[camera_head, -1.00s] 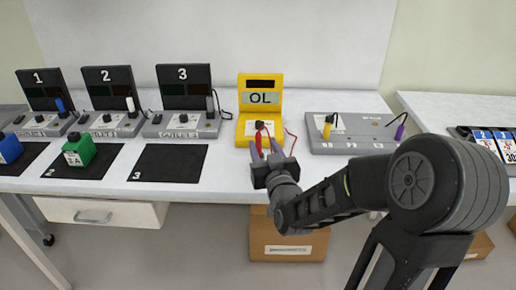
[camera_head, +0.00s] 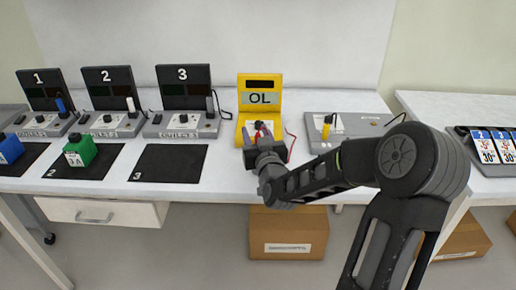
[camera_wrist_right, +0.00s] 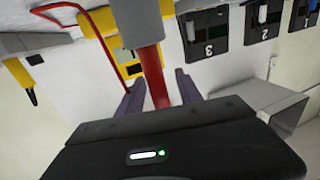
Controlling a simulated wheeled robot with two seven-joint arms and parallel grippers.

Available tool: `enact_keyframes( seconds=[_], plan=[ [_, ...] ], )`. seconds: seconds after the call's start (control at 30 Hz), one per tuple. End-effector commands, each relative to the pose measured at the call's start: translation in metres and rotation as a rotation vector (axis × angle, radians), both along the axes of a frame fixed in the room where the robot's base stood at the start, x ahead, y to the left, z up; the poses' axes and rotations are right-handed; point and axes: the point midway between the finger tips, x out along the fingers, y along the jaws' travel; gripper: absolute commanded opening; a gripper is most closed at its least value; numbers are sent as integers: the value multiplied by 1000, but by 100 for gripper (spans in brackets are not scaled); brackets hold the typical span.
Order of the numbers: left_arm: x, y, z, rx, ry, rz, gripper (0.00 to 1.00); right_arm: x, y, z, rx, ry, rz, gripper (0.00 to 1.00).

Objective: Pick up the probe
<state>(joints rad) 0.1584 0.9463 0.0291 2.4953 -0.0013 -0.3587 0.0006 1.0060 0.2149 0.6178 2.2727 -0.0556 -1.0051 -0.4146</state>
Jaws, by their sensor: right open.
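The red probe (camera_wrist_right: 155,75) stands between the two fingers of my right gripper (camera_wrist_right: 160,98) in the right wrist view. The fingers are apart, with gaps beside the probe. In the head view my right gripper (camera_head: 260,141) is in front of the yellow meter (camera_head: 275,81), which reads OL, and hides most of the probe. A little red shows just above the gripper. A red lead (camera_wrist_right: 100,42) loops beside the probe in the wrist view. My left gripper is not in view.
Right of the meter is a grey panel (camera_head: 350,125) with a yellow-handled piece (camera_head: 326,130). Left are three numbered outlet stations, with station 3 (camera_head: 183,90) nearest. A green block (camera_head: 79,151) sits on mat 2. Black mat 3 (camera_head: 168,164) is bare.

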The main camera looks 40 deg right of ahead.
Motion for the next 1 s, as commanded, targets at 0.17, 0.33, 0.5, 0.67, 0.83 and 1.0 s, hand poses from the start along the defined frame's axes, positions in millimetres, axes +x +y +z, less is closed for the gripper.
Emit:
enact_keyframes(
  seconds=[0.17,0.33,0.5,0.67,0.83,1.0],
  plan=[
    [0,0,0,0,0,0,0,0,0,0,0,0,0,42],
    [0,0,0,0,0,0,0,0,0,0,0,0,0,42],
    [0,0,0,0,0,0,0,0,0,0,0,0,0,42],
    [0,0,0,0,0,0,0,0,0,0,0,0,0,35],
    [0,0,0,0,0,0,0,0,0,0,0,0,0,21],
    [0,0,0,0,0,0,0,0,0,0,0,0,0,7]
  ],
)
